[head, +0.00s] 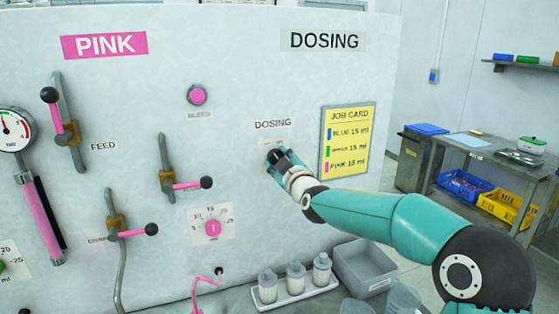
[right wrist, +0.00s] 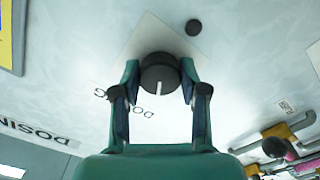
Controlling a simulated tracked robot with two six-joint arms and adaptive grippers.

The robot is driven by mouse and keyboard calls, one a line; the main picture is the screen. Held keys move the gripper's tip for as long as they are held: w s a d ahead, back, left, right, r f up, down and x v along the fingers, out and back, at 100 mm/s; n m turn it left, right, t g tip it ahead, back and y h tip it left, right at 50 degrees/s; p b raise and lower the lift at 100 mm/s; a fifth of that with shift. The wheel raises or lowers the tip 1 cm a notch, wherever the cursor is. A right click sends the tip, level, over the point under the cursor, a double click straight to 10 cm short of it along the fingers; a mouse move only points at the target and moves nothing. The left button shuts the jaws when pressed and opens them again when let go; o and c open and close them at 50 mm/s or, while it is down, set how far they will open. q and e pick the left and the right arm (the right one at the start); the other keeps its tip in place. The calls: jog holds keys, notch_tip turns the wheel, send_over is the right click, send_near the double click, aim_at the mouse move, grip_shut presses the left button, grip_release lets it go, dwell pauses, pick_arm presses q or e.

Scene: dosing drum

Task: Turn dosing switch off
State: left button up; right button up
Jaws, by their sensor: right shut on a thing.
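The dosing switch (right wrist: 159,73) is a round black knob with a white pointer line, on a white plate on the panel. In the right wrist view its line points down the picture, toward the upside-down DOSING label. My right gripper (right wrist: 160,90) has one finger on each side of the knob and is shut on it. My left gripper is not in view.
A yellow job card (head: 348,140) hangs close to the right of my gripper. Lever valves (head: 185,185) and a pink dial (head: 212,228) are to the left. A rack of bottles (head: 296,280) and a grey bin (head: 365,267) stand below my right arm.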

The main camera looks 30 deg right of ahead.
jog(key=shift+f, duration=0.15)
jog(key=o, duration=1.1)
jog(key=shift+o, duration=0.2)
jog(key=v, duration=1.2)
